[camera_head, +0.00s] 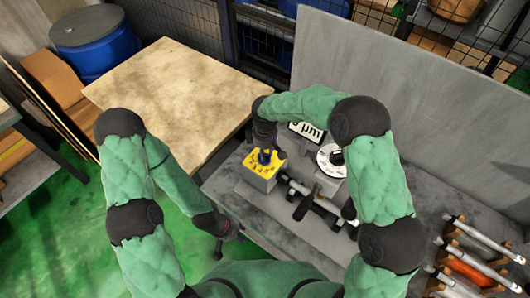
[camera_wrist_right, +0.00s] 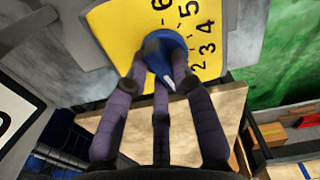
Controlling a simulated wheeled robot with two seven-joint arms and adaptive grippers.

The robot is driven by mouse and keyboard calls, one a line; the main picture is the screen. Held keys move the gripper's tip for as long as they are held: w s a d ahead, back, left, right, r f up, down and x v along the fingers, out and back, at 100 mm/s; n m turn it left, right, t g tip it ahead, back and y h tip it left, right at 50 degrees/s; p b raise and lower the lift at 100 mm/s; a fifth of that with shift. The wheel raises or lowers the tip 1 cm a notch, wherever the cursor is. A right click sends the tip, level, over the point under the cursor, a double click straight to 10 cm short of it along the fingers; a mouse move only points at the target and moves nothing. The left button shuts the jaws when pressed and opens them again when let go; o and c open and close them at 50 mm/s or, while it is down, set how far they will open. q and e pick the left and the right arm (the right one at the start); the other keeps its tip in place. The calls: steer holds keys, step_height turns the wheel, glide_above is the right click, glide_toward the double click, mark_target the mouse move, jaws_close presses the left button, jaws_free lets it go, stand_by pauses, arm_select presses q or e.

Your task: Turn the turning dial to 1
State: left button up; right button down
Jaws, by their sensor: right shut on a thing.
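The turning dial is a blue knob (camera_wrist_right: 165,50) on a yellow plate (camera_wrist_right: 110,30) with black numbers. In the right wrist view, 6, 5, 4, 3 and 2 can be read; 1 is not visible. A white pointer (camera_wrist_right: 168,83) on the knob points down and right, below the 2, partly among the fingers. My right gripper (camera_wrist_right: 162,65) is shut around the knob. In the head view, it reaches down onto the knob (camera_head: 264,157) from above the yellow plate (camera_head: 258,170). My left gripper (camera_head: 219,247) hangs low, away from the dial; its fingers are too small to read.
The grinder stands on a grey bench (camera_head: 450,205), with a white round scale (camera_head: 331,160) and a µm display (camera_head: 307,131) right of the dial. A wooden table (camera_head: 175,95) is at left. A rack of tools (camera_head: 470,265) is at lower right.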

steer(key=shift+r, duration=0.1)
steer(key=c, duration=1)
jaws_free()
steer(key=shift+c, duration=0.2)
step_height(320, 180, up, 12)
